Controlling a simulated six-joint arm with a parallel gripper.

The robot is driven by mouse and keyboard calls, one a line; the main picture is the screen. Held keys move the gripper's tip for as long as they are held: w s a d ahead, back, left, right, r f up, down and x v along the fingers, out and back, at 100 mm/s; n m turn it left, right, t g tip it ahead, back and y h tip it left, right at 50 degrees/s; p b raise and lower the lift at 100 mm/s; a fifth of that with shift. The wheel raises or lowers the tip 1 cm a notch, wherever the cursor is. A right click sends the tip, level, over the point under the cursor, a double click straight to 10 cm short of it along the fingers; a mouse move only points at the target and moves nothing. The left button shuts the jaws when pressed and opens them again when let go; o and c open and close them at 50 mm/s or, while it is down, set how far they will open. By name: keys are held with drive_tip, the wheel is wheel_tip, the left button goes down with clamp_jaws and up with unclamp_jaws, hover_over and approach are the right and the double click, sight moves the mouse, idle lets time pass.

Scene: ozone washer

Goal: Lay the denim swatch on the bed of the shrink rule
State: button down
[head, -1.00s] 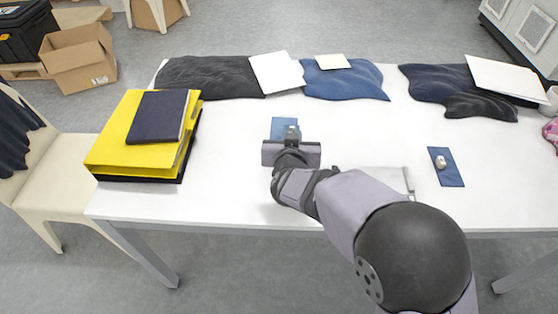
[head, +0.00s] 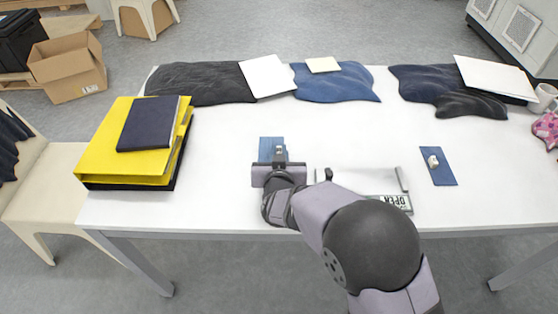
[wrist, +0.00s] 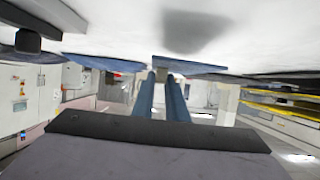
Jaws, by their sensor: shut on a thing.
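My gripper (head: 279,166) is shut on a blue denim swatch (head: 271,146) over the left-centre of the table. In the wrist view, the swatch (wrist: 190,66) lies at the tips of the two close blue fingers, with a shadow on the white table beyond, so it seems held above the top. The shrink rule (head: 372,182), a pale flat bed with a label at its front right, lies right of my gripper; my arm hides part of it. A second blue swatch (head: 445,178) with a small pale knob lies flat to the right of the rule.
Yellow binders (head: 95,155) with a dark book (head: 150,125) stand at the table's left. Dark cloth (head: 195,85), blue cloth (head: 335,85) and navy cloth (head: 415,80) lie along the back, with pale sheets on them. The table middle is clear.

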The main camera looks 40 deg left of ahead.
drive_tip(key=shift+f, duration=1.8)
drive_tip(key=c, duration=1.8)
unclamp_jaws()
drive_tip(key=shift+f, duration=0.15)
drive_tip(key=shift+o, duration=0.2)
drive_tip(key=shift+r, duration=0.2)
drive_tip(key=v, duration=1.2)
